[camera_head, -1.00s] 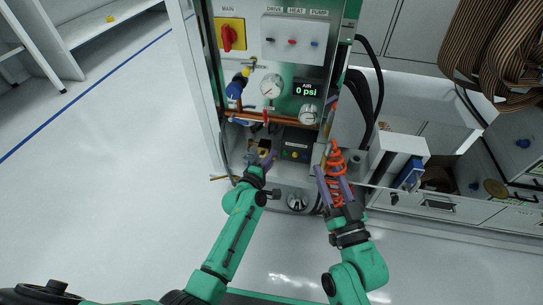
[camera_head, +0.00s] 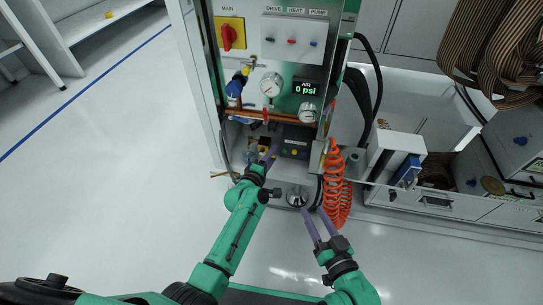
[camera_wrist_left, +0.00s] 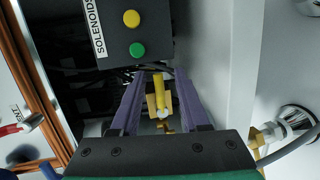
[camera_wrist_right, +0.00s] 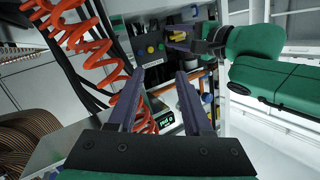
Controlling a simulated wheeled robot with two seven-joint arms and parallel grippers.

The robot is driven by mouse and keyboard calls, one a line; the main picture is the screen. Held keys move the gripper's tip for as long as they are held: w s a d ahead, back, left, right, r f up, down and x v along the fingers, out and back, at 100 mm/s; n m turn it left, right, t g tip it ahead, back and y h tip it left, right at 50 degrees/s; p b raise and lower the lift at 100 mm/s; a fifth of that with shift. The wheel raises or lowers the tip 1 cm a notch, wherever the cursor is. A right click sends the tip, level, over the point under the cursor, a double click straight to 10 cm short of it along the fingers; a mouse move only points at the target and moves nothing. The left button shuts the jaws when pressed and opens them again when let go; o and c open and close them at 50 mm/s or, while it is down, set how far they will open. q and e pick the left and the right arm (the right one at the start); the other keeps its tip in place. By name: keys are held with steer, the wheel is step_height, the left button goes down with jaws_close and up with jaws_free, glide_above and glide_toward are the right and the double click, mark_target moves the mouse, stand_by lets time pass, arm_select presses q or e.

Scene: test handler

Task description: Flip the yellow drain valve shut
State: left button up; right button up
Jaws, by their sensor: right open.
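The yellow drain valve lever (camera_wrist_left: 159,92) shows in the left wrist view, pointing up the picture, with brass parts at its lower end. My left gripper (camera_wrist_left: 160,73) is open, with one purple finger on each side of the lever and visible gaps; I cannot tell how deep the fingers reach. In the head view my left gripper (camera_head: 262,155) is inside the low bay of the cabinet, and its arm hides part of the valve area.
A black solenoid box (camera_wrist_left: 137,30) with yellow and green buttons sits beside the valve. The orange coiled hose (camera_head: 340,190) hangs at the cabinet's right. A copper pipe (camera_head: 265,117) runs above the bay. The air readout (camera_head: 307,89) shows 0 psi. The floor at left is clear.

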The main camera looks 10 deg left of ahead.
arm_select(q)
steer(key=shift+s, duration=0.1)
arm_select(e)
steer(key=shift+r, duration=0.1)
arm_select(q)
steer(key=shift+s+a+r, duration=0.1)
steer(key=shift+s+a, duration=0.05)
steer(key=shift+s, duration=0.05)
arm_select(e)
steer(key=s+f+g+p, duration=0.2)
steer(key=s+f+g, duration=0.1)
steer(key=s+f, duration=0.2)
arm_select(q)
steer(key=p+v, duration=0.4)
steer(key=v, duration=1)
arm_select(e)
steer(key=shift+g, duration=0.4)
steer(key=r, duration=0.4)
steer(key=shift+s+a+r, duration=0.1)
steer(key=shift+s+r, duration=0.15)
steer(key=shift+s, duration=0.05)
